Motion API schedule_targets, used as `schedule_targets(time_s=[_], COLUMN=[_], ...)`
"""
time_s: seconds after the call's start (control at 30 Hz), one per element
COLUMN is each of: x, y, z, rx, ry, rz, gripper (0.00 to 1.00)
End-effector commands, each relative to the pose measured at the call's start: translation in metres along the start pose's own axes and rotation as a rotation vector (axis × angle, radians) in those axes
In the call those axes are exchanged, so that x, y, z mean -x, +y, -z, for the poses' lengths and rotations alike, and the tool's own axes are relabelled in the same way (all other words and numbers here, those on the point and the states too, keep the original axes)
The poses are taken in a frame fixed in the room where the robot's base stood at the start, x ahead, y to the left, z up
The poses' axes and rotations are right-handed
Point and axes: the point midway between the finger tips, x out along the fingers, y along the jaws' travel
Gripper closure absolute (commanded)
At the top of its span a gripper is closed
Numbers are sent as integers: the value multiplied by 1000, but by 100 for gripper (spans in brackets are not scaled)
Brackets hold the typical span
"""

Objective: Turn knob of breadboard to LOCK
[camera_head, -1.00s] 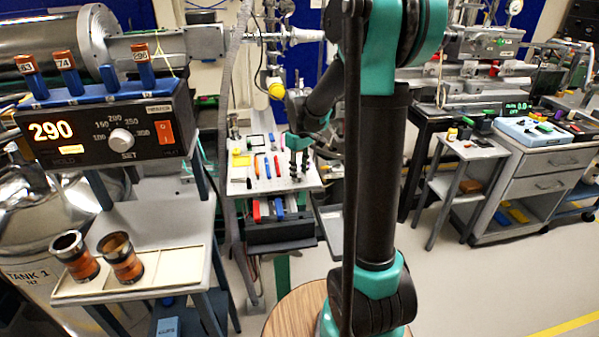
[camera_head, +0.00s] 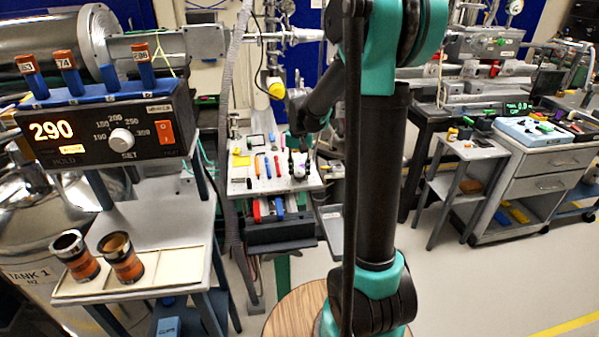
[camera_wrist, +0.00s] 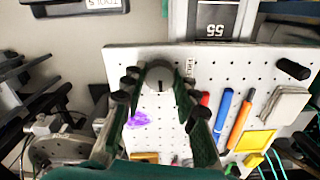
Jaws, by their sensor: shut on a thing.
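The breadboard (camera_wrist: 230,65) is a white perforated plate, seen close in the wrist view; in the head view the breadboard (camera_head: 240,183) lies on the bench beyond my arm. Its round grey knob (camera_wrist: 159,77) with a dark pointer line sits near the board's edge, beside a small printed label (camera_wrist: 190,68) that I cannot read fully. My gripper (camera_wrist: 158,84) has its two green fingers on either side of the knob, with the fingertips against it. In the head view my gripper (camera_head: 299,170) is small and partly hides the knob area.
A grey device (camera_wrist: 215,18) marked 55 stands beyond the board.

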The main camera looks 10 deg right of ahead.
Motion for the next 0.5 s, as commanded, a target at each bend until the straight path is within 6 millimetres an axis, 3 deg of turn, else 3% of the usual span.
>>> schedule_targets(time_s=[0.5], x=[0], y=[0], z=[0], rx=[-97], ry=[0], rz=[0], gripper=[100])
